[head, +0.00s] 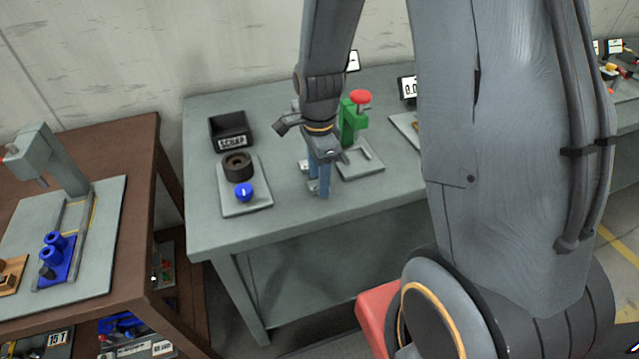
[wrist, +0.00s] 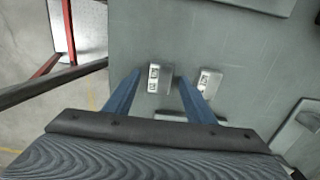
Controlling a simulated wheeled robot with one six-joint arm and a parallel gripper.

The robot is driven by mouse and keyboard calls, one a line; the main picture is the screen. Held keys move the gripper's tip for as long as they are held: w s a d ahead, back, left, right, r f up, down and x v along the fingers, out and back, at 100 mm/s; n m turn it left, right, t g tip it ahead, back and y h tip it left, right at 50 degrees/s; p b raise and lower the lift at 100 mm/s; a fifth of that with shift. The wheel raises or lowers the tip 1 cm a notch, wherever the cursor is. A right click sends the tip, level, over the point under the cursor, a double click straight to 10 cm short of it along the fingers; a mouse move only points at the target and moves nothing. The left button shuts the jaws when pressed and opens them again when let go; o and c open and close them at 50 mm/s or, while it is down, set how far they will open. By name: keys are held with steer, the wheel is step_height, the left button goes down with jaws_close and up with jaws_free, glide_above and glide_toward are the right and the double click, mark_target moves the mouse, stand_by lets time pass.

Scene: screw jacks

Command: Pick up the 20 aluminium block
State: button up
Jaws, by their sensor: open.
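My gripper (head: 319,192) points down over the grey-green table, its blue fingers apart with nothing held. In the wrist view its open fingertips (wrist: 160,76) stand on either side of a small pale metal block (wrist: 160,84) with a white label. A second, similar labelled block (wrist: 208,82) lies just right of the right finger. A third pale piece (wrist: 170,117) shows partly between the fingers, nearer my wrist, mostly hidden. The labels are too small for me to read surely, so I cannot tell which is the 20 aluminium block. In the head view, my fingers partly hide the small blocks (head: 304,165).
A green screw jack with a red knob (head: 360,97) stands close right of my gripper. Left are a black SCRAP bin (head: 231,131) and a plate (head: 258,204) with a dark ring and blue knob. A brown bench (head: 130,150) stands further left. The table front is clear.

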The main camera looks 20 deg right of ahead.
steer(key=shift+f, duration=0.25)
steer(key=c, duration=1.2)
steer(key=shift+r, duration=0.1)
